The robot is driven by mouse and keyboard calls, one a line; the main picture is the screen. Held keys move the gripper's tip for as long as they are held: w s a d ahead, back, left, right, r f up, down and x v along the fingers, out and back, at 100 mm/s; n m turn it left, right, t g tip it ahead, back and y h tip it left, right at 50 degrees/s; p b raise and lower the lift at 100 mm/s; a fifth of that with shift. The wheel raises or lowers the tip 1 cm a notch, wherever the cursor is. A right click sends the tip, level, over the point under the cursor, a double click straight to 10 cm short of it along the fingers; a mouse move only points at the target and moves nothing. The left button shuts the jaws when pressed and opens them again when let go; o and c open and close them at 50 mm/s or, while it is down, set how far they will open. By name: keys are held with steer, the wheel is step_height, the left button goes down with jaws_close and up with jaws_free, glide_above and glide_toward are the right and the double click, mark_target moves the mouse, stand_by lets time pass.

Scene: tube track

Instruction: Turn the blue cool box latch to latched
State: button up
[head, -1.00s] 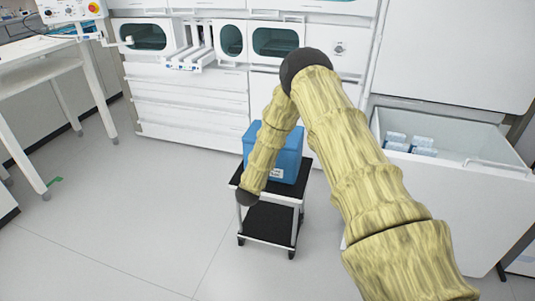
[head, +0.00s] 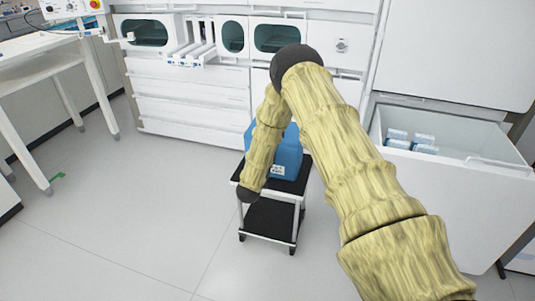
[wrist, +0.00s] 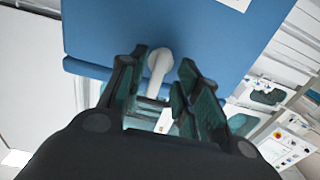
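The blue cool box (head: 289,158) stands on a small dark-topped cart, partly hidden behind my arm in the head view. In the wrist view the blue box (wrist: 165,25) fills the upper middle, with a seam between lid and body. A pale grey latch lever (wrist: 158,72) shows at the box's edge. My gripper (wrist: 164,62) is open, with one dark green finger on each side of the lever. I cannot tell whether either finger touches it. The gripper and the latch are not visible in the head view.
The cart (head: 265,221) has a lower shelf and stands on open floor. A white open chest freezer (head: 440,190) with several packs is at the right. White cabinets (head: 190,100) stand behind, and a white table (head: 45,65) is at the left.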

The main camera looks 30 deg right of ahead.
steer(key=v, duration=1.2)
steer(key=shift+d, duration=0.1)
stand_by(0.4)
steer(key=s+a+f+n+g+y+p, duration=0.2)
steer(key=s+a+f+n+y+p, duration=0.25)
steer(key=s, duration=0.45)
steer(key=s+a+f+n+g+y+p, duration=0.2)
steer(key=s+a+f+y+p, duration=0.1)
steer(key=s+a+f+y, duration=0.45)
steer(key=s+a+n+g+p, duration=0.1)
steer(key=s+a+g, duration=0.1)
steer(key=s, duration=0.7)
steer(key=s+a+r+g+y+p, duration=0.1)
steer(key=s+a+g, duration=0.1)
steer(key=s, duration=0.8)
steer(key=s+a+r+n+g+p, duration=0.1)
steer(key=s+a+g+p, duration=0.1)
steer(key=s, duration=0.8)
steer(key=shift+a+n+g+y, duration=0.2)
steer(key=shift+n+g+y, duration=0.2)
steer(key=shift+g, duration=0.5)
